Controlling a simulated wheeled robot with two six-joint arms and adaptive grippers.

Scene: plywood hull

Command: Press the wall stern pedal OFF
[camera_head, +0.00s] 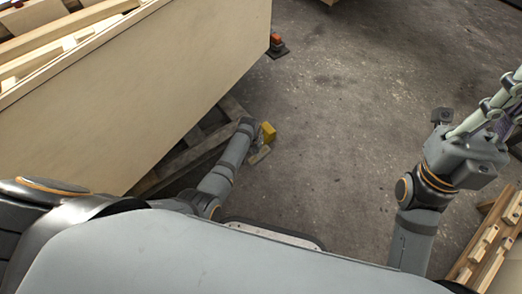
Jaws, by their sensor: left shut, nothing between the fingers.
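A small pedal (277,46) with an orange-red top and dark base sits on the floor by the far corner of the plywood wall. A yellow block-like piece (268,132) is near the wall's foot; I cannot tell whether it is the stern pedal. My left gripper (259,151) is shut and empty, low beside the yellow piece. It partly hides what lies beneath, and I cannot tell whether they touch. My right gripper (505,98) is raised at the right edge, with pale finger links; its tips are cut off.
The large plywood box (150,105) with lumber (45,42) on top fills the upper left. Wooden beams (185,155) lie along its foot. A wooden rack (487,240) stands at the lower right. The concrete floor (345,110) between is clear.

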